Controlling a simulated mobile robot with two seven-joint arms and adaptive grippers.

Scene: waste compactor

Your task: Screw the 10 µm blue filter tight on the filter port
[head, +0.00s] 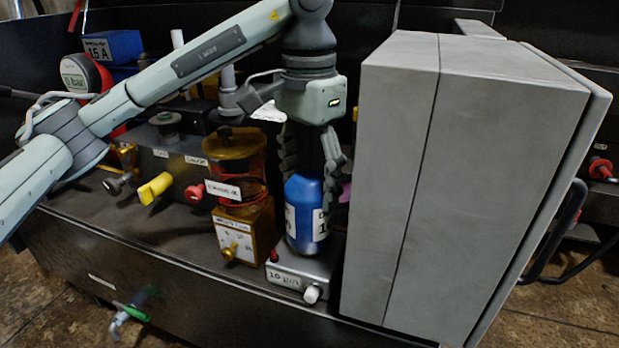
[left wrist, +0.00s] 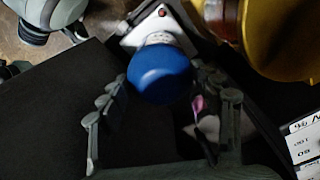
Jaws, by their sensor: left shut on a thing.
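The blue filter (head: 304,210) is a blue canister with a white label, upright on the filter port (head: 303,270), a light grey block labelled 10 µm with a white knob. My left gripper (head: 312,178) points down over the filter from above, its fingers around the filter's top. In the left wrist view the filter's round blue top (left wrist: 160,74) lies between the fingers of my left gripper (left wrist: 160,110), and the port (left wrist: 158,27) shows behind it. The contact between filter and port is too small to judge. My right gripper is not in view.
A large grey cabinet (head: 400,180) stands close on the right of the filter. An amber cylinder (head: 236,165) on a yellow box (head: 245,232) stands close on the left. Yellow (head: 155,188) and red (head: 194,192) knobs are further left. The bench's front edge is near the port.

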